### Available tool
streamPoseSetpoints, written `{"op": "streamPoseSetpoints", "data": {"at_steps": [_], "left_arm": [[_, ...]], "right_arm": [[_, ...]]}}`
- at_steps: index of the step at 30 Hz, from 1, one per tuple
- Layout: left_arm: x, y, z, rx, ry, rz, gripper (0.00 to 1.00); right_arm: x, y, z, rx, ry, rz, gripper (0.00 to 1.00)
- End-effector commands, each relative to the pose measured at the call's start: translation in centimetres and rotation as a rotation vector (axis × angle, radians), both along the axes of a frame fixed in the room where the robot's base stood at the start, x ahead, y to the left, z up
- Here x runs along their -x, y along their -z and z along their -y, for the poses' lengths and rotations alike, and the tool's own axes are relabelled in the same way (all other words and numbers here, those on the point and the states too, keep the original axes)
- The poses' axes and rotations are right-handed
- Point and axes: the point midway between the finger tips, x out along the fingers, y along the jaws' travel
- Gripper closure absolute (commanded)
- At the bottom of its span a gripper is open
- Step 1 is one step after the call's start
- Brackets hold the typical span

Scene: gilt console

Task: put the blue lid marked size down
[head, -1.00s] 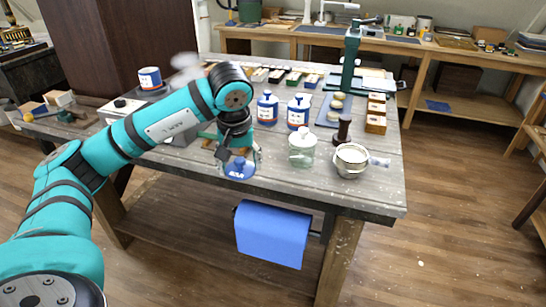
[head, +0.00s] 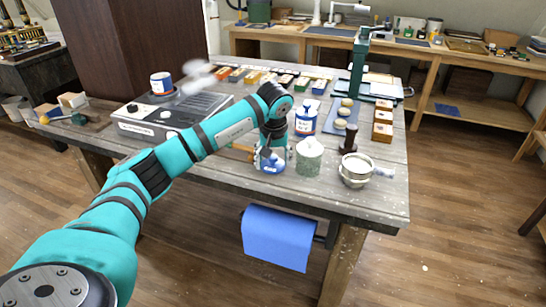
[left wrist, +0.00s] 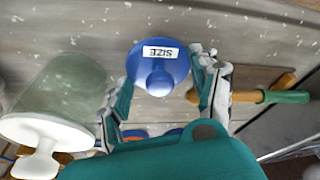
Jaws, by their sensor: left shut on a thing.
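My left gripper (head: 270,155) is shut on the blue lid (head: 272,166), low over the front part of the workbench. In the left wrist view the round blue lid (left wrist: 158,62) is between the two fingers, with its knob towards the camera and a white label reading SIZE. I cannot tell whether the lid touches the bench top. My right gripper is not in view.
A greenish jar with a white lid (head: 308,160) stands close right of the gripper. A blue-and-white jar (head: 305,118) stands behind. A wood-and-green-handled tool (left wrist: 265,97) lies close by.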

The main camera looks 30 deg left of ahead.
Motion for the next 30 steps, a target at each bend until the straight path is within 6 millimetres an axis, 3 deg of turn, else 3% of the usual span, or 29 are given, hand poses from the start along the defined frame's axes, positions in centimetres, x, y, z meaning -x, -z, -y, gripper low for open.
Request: {"op": "streamPoseSetpoints", "data": {"at_steps": [8, 9, 11, 20, 25, 30], "left_arm": [[0.0, 0.4, 0.0, -0.001, 0.000, -0.001, 0.56], [0.0, 0.3, 0.0, -0.001, 0.000, 0.001, 0.33], [0.0, 0.3, 0.0, -0.001, 0.000, 0.001, 0.27], [0.0, -0.1, 0.0, 0.000, -0.001, 0.002, 0.27], [0.3, -2.0, 0.3, -0.001, 0.001, 0.006, 0.27], [1.1, -5.7, 0.9, 0.000, 0.001, 0.007, 0.27]], "right_arm": [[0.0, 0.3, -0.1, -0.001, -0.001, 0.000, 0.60], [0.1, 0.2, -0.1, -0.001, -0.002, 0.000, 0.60], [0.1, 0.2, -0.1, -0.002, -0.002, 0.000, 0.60], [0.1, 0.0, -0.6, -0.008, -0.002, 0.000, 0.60], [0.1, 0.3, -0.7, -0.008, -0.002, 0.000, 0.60], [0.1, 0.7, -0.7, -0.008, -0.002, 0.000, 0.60]]}}
